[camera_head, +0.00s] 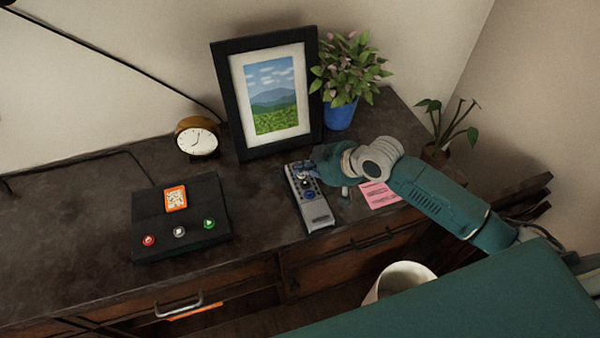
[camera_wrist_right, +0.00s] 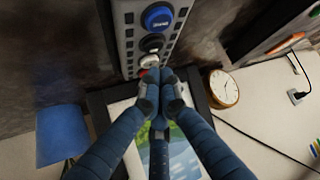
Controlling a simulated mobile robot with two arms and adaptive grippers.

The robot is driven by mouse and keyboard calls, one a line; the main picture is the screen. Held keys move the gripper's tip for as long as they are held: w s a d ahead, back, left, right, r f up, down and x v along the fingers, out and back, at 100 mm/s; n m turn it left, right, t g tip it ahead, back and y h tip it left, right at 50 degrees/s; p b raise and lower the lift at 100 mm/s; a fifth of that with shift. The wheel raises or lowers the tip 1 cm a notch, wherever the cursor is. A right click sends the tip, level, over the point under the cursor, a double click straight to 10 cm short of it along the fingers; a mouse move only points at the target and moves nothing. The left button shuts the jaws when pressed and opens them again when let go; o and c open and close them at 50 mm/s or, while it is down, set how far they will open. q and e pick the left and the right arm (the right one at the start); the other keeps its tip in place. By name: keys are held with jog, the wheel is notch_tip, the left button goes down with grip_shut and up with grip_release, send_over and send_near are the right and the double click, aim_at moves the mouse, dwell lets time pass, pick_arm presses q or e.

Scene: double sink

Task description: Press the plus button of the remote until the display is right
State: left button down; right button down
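The grey remote (camera_head: 318,212) lies on the dark dresser top, with several round buttons. In the right wrist view the remote (camera_wrist_right: 128,42) shows a blue button (camera_wrist_right: 157,18), a black button (camera_wrist_right: 152,43) and a pale, partly hidden button (camera_wrist_right: 149,61). My right gripper (camera_head: 303,170) is over the remote's far end; in the wrist view its fingers (camera_wrist_right: 159,82) are together and empty, tips by the pale button. I cannot tell whether they touch it. A black box (camera_head: 185,247) carries an orange-framed display (camera_head: 176,198), too small to read. My left gripper is out of view.
A framed picture (camera_head: 233,110), a blue-potted plant (camera_head: 340,114) and a clock (camera_head: 197,140) stand behind the remote. A pink note (camera_head: 380,195) lies right of it. A pale bin (camera_head: 400,277) stands in front. The dresser's left part is clear.

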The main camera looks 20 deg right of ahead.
aim_at(303, 176)
jog(key=shift+f, duration=0.45)
dwell(0.3)
dwell(0.3)
jog(key=shift+r+p, duration=0.9)
notch_tip(303, 176, up, 5)
jog(key=p, duration=0.5)
dwell(0.5)
